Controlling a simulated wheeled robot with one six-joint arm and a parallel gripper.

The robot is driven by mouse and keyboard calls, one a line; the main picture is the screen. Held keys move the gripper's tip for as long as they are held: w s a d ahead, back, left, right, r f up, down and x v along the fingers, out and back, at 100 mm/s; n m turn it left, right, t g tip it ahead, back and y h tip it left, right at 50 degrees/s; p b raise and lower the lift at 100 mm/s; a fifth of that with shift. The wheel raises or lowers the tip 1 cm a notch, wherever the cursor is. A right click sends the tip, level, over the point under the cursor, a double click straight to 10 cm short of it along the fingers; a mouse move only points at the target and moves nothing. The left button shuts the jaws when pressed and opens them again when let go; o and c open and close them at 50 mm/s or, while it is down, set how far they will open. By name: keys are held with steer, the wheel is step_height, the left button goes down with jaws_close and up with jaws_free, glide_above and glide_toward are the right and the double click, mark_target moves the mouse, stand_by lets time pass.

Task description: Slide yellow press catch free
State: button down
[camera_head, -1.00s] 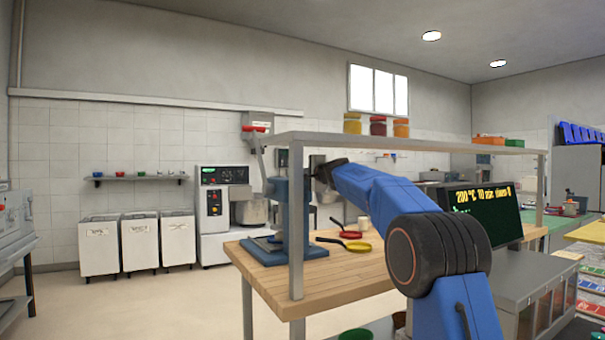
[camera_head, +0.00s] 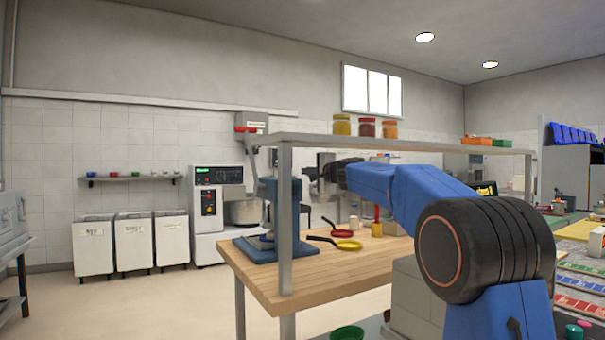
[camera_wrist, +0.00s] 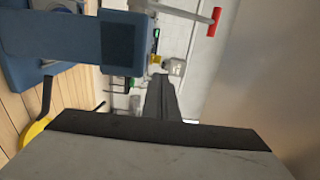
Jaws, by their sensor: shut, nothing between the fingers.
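The blue press (camera_head: 255,248) stands on the wooden table (camera_head: 330,287), partly behind a shelf post. In the wrist view its blue body (camera_wrist: 50,38) fills the upper left. A lever with a red grip (camera_wrist: 215,20) reaches across the top of that view. A small yellow piece (camera_wrist: 157,58) shows just beyond my fingers; I cannot tell whether it is the press catch. My gripper (camera_head: 318,179) is just right of the press. In the wrist view my gripper (camera_wrist: 160,80) is shut and empty, apart from the blue body.
A grey shelf (camera_head: 400,144) with jars spans above the table, and its upright post (camera_head: 285,220) stands before the press. The front of the tabletop is clear.

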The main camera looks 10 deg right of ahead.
steer(key=shift+v, duration=0.75)
steer(key=shift+s, duration=0.1)
steer(key=s+a+f+n+g, duration=0.25)
steer(key=s+f, duration=0.35)
steer(key=s, duration=0.4)
steer(key=s+a+f+n+g, duration=0.25)
steer(key=s+f, duration=0.35)
steer(key=s, duration=0.3)
steer(key=s+a+f+n+g, duration=0.1)
steer(key=s+a+f+n, duration=0.3)
steer(key=s, duration=0.6)
steer(key=s+d+f+n+g+h, duration=0.1)
steer(key=s+d+f+n+g, duration=0.1)
steer(key=s+f, duration=0.8)
steer(key=s+d+f+n+g+h, duration=0.2)
steer(key=s+d+f, duration=0.1)
steer(key=s+f, duration=0.7)
steer(key=s+d+f+n+g+h, duration=0.1)
steer(key=s+d+f+n+g, duration=0.1)
steer(key=s+f, duration=0.8)
steer(key=s+d, duration=0.1)
steer(key=s, duration=0.4)
steer(key=shift+d+f+g+h, duration=0.3)
steer(key=shift+d, duration=0.1)
